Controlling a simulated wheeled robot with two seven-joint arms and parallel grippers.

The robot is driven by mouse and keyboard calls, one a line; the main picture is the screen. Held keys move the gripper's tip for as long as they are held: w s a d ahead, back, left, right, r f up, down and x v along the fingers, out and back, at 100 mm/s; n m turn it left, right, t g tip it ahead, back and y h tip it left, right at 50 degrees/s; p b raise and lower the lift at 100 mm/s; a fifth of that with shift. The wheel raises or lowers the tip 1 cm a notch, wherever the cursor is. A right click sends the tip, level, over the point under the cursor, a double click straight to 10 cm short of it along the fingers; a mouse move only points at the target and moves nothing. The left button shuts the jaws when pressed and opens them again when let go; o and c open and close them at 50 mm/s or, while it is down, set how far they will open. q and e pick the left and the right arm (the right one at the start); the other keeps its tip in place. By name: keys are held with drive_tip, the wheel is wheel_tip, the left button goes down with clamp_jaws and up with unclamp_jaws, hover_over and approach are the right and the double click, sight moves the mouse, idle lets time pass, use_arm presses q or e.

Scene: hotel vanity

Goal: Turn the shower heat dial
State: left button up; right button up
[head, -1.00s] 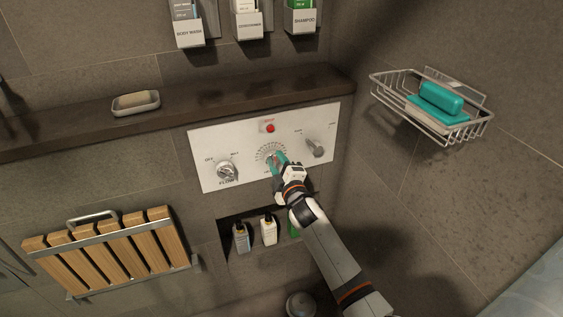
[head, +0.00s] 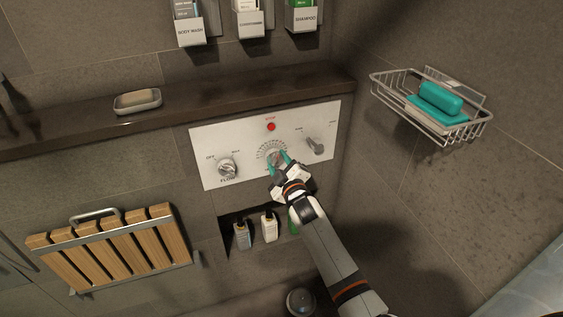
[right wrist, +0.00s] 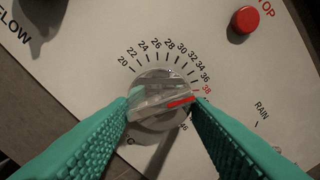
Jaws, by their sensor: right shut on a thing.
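The white control panel (head: 205,150) is on the wall in the head view. The round heat dial (right wrist: 160,92) sits in its middle, ringed by numbers from 20 upward in the right wrist view. Its red mark points right, close to the 38. My right gripper (head: 277,158) is at the dial, with its teal fingers on either side of the knob. In the right wrist view its fingers (right wrist: 162,112) are shut on the knob's two sides. The lower numbers are partly hidden by the knob and fingers. My left gripper is not in view.
The flow knob (head: 228,170) is left of the dial, the red stop button (head: 271,127) above it, and a lever (head: 315,146) to its right. A niche with bottles (head: 269,228) lies below. A wire basket (head: 378,88) hangs at right and a dark ledge (head: 220,97) runs above.

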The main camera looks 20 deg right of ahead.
drive_tip(key=shift+a+r, duration=0.2)
drive_tip(key=shift+r, duration=0.2)
drive_tip(key=o, duration=1)
drive_tip(key=shift+a, duration=0.1)
drive_tip(key=shift+f, duration=0.1)
drive_tip(key=shift+s+d+f, duration=0.1)
drive_tip(key=shift+s+d, duration=0.1)
drive_tip(key=shift+s, duration=0.05)
drive_tip(key=s, duration=1.1)
drive_tip(key=shift+s+d+r, duration=0.15)
drive_tip(key=shift+s+r, duration=0.05)
drive_tip(key=shift+s, duration=0.2)
